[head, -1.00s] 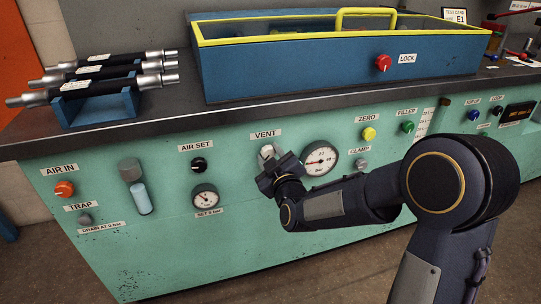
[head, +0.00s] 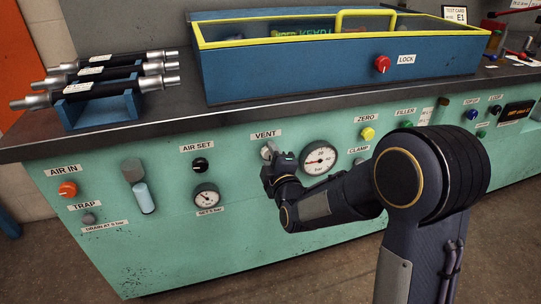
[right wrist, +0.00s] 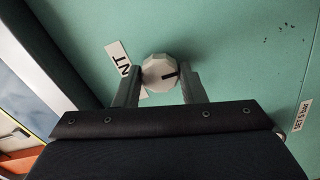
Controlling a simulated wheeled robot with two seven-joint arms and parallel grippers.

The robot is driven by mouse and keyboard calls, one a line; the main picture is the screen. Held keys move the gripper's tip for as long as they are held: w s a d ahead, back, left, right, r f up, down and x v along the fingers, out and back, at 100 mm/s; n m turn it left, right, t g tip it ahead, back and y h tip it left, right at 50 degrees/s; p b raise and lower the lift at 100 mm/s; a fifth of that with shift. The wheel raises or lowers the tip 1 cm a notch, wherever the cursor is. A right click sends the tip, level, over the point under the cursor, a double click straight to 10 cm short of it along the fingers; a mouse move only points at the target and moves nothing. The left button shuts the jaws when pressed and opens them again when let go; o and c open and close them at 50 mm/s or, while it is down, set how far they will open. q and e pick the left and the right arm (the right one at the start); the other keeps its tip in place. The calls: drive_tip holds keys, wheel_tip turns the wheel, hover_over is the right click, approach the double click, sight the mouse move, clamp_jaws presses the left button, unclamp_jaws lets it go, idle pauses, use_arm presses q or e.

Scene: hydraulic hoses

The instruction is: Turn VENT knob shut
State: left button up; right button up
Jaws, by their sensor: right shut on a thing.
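The VENT knob (head: 266,151) is pale, on the green panel just below the VENT label (head: 265,135). In the right wrist view the faceted white knob (right wrist: 158,72) bears a black pointer mark, directed to the right of that picture. My right gripper (head: 270,160) is at the knob, partly hiding it in the head view. In the right wrist view its two fingers (right wrist: 160,84) stand on either side of the knob, shut on it. The VENT label is partly covered by a finger there. My left gripper is not in view.
A round gauge (head: 319,158) sits close to the right of the gripper. The AIR SET knob (head: 199,164) and a smaller gauge (head: 206,198) are to its left. The bench edge (head: 230,118) juts out above. The floor in front is clear.

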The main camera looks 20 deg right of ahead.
drive_tip(key=shift+f, duration=0.1)
idle(0.4)
drive_tip(key=o, duration=1)
drive_tip(key=shift+s, duration=0.1)
drive_tip(key=s+p, duration=0.1)
drive_tip(key=s, duration=0.6)
drive_tip(key=shift+s+d, duration=0.15)
drive_tip(key=shift+s, duration=0.15)
